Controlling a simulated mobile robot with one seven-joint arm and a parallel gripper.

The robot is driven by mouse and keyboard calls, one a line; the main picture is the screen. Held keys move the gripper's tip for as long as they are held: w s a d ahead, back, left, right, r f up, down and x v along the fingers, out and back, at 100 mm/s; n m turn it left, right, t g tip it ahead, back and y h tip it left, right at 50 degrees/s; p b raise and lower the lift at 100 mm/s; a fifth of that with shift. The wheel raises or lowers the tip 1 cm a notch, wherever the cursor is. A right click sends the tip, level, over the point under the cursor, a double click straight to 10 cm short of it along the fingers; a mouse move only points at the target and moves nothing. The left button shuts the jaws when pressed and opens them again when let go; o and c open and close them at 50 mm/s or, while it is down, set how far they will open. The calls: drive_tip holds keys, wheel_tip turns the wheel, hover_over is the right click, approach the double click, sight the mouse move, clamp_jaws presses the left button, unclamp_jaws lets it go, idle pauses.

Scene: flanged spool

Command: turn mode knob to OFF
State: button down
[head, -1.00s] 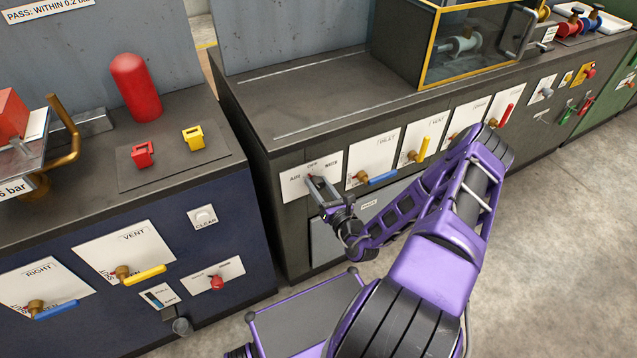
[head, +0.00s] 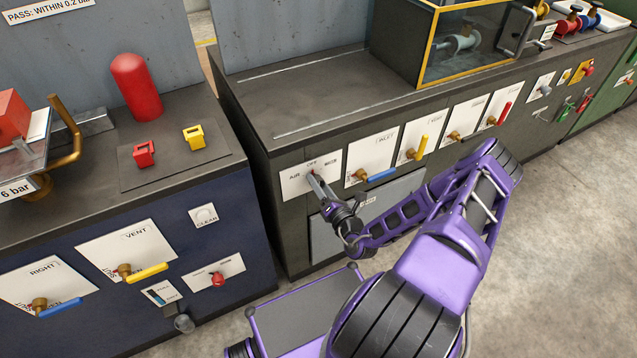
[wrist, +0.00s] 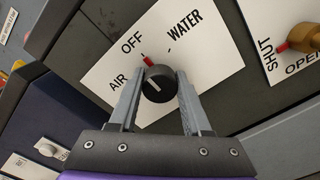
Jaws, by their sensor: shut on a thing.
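The mode knob (wrist: 159,84) is a round black knob with a white line on its face, on a white plate (wrist: 100,88) marked AIR, OFF and WATER. In the wrist view a red pointer behind the knob sits at the OFF mark, between AIR and WATER. My gripper (wrist: 158,88) is shut on the knob, with one grey finger on each side. In the head view my gripper (head: 316,184) reaches the knob's plate (head: 296,183) on the dark bench front and hides the knob.
A valve with a blue handle (head: 381,175) is just right of the knob plate, then a yellow-handled valve (head: 422,147) and others. The navy cabinet (head: 240,255) stands to the left, across a narrow gap. Open floor (head: 570,230) lies at the right.

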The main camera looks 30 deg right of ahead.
drive_tip(key=shift+f, duration=0.1)
drive_tip(key=shift+c, duration=1.8)
unclamp_jaws()
drive_tip(key=shift+s, duration=0.15)
drive_tip(key=s, duration=1.7)
drive_tip(key=shift+d, duration=0.3)
drive_tip(key=shift+s, duration=0.1)
